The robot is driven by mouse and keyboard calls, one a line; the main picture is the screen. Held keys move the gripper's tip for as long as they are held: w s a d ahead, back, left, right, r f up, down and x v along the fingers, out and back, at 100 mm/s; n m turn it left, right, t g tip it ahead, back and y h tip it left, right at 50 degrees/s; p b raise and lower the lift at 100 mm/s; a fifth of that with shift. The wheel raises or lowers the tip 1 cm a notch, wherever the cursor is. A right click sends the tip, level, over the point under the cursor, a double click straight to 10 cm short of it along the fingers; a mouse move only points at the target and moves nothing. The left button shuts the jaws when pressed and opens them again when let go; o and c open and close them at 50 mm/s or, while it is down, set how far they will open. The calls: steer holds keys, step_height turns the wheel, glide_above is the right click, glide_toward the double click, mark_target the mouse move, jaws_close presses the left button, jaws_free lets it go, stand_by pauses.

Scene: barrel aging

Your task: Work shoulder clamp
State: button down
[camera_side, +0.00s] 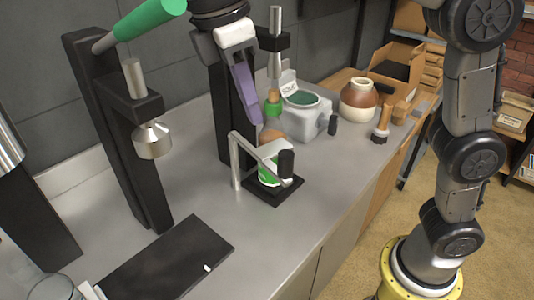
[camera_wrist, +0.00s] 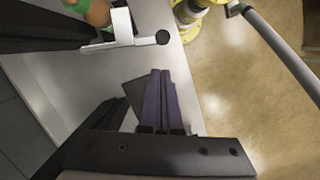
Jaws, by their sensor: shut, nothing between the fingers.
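A silver clamp (camera_side: 237,165) with a black knob (camera_side: 286,163) stands on a black base (camera_side: 285,190). Its arm reaches across a vessel with a green and white lower part (camera_side: 268,176), a brown shoulder (camera_side: 272,133) and a green collar (camera_side: 272,110). I cannot tell whether the clamp touches the vessel. The clamp arm also shows in the wrist view (camera_wrist: 122,27), with its knob (camera_wrist: 163,38). My gripper (camera_side: 252,118) has purple fingers, shut and empty, above and left of the clamp in the side view. Its fingers also show in the wrist view (camera_wrist: 160,74), apart from the knob.
A black stand with a green handle (camera_side: 145,18) and silver head (camera_side: 152,140) stands left. A second black stand with a silver plunger (camera_side: 275,65) rises behind the clamp. A grey container (camera_side: 300,118) and a brown-white jar (camera_side: 358,100) stand behind.

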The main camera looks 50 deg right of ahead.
steer(key=x, duration=1)
steer(key=shift+s+a, duration=0.1)
